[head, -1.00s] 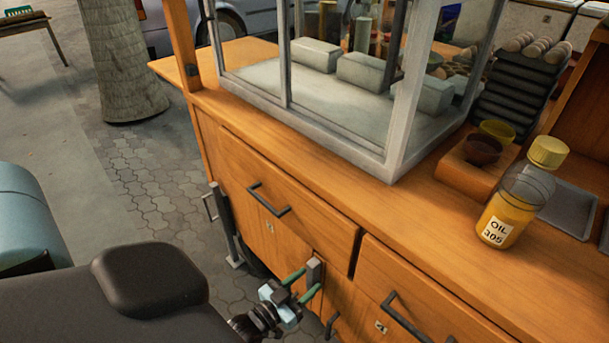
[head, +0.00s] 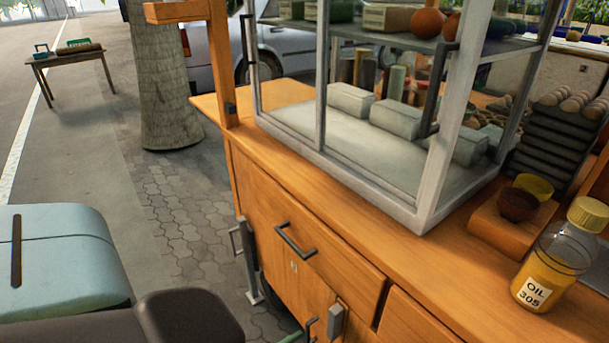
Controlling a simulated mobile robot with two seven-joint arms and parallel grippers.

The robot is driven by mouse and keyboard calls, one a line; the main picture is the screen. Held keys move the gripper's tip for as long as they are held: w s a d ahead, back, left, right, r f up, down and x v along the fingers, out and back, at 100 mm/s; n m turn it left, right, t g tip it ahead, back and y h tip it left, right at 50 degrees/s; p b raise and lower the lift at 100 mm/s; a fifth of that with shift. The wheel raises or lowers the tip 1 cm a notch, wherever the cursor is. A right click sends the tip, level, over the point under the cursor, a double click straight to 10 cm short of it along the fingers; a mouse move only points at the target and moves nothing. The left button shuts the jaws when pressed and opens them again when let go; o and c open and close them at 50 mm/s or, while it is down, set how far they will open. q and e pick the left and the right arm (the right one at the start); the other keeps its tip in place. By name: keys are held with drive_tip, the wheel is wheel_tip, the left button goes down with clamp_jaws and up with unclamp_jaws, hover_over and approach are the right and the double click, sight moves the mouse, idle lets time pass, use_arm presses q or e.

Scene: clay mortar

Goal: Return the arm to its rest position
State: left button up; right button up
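A dark arm link of mine (head: 190,318) comes in from the left at the bottom of the head view. Only a green fingertip of my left gripper (head: 292,337) shows at the bottom edge, close to the lower front of the wooden cart (head: 262,210). The rest of that gripper is below the picture, so its opening and anything in it are hidden. My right gripper is not in view.
The cart's drawer handle (head: 290,243) and a grey upright handle (head: 335,320) stick out near my arm. A glass case (head: 437,170) and an oil bottle (head: 545,265) stand on the counter. Paved ground (head: 185,215) is clear left of the cart.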

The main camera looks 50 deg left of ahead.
use_arm(q)
drive_tip(key=s+d+f+g, duration=0.1)
drive_tip(key=s+d+g, duration=0.3)
drive_tip(key=s, duration=0.5)
drive_tip(key=s+d+m+g, duration=0.1)
drive_tip(key=s+d+g, duration=0.25)
drive_tip(key=s, duration=0.55)
drive_tip(key=s+d+f+g, duration=0.1)
drive_tip(key=s+d+g, duration=0.3)
drive_tip(key=s, duration=0.6)
drive_tip(key=w+r+t+p, duration=0.1)
drive_tip(key=w+r+p, duration=0.2)
drive_tip(key=r+p, duration=0.6)
drive_tip(key=w+a+r+t+p, duration=0.1)
drive_tip(key=w+r+p, duration=0.3)
drive_tip(key=r+p, duration=0.6)
drive_tip(key=shift+h, duration=0.4)
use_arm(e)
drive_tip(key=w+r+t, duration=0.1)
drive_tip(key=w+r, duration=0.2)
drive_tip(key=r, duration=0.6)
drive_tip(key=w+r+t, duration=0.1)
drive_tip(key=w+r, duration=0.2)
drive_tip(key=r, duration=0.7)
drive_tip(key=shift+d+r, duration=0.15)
use_arm(q)
drive_tip(key=shift+s+f, duration=0.1)
drive_tip(key=shift+s, duration=0.05)
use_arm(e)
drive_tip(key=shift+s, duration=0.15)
